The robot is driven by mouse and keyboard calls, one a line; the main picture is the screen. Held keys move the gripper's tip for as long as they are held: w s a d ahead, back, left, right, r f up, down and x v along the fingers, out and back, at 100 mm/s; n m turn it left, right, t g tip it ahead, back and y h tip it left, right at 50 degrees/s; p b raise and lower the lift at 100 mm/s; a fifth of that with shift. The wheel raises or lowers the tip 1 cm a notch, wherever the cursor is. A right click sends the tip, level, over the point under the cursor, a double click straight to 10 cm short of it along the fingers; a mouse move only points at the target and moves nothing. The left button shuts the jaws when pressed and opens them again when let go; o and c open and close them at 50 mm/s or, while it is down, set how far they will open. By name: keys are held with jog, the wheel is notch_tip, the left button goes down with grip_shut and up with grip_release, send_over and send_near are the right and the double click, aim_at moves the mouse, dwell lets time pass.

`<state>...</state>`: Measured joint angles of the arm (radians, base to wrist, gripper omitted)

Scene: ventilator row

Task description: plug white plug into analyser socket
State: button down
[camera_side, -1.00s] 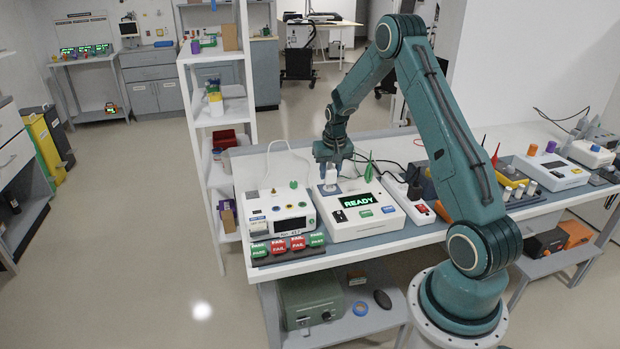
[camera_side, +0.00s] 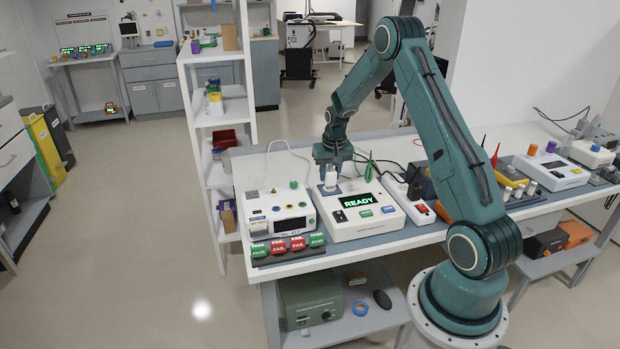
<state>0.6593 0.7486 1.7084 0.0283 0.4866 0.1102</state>
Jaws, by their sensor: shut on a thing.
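The analyser (camera_side: 356,218) is a white box with a lit green READY display, standing on the bench. The white plug (camera_side: 330,181) is upright at the analyser's back left, over a bluish patch on its top. My gripper (camera_side: 331,170) points down and is shut on the white plug from above. The plug's lower end is at or very near the analyser's top; I cannot tell how deep it sits. The socket itself is hidden under the plug.
A white ventilator unit (camera_side: 275,213) stands just left of the analyser, with green and red tags (camera_side: 288,246) in front. A green pointed clip (camera_side: 368,168) rises right of the plug. A power strip (camera_side: 418,208) lies to the right.

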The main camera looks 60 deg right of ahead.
jog(key=shift+f, duration=0.8)
dwell(0.4)
jog(key=c, duration=0.9)
grip_release()
jog(key=shift+r, duration=0.1)
jog(key=r, duration=0.4)
jog(key=s+a+r, duration=0.1)
jog(key=r, duration=0.4)
jog(key=s+a+r, duration=0.1)
jog(key=r, duration=0.3)
jog(key=shift+r, duration=0.2)
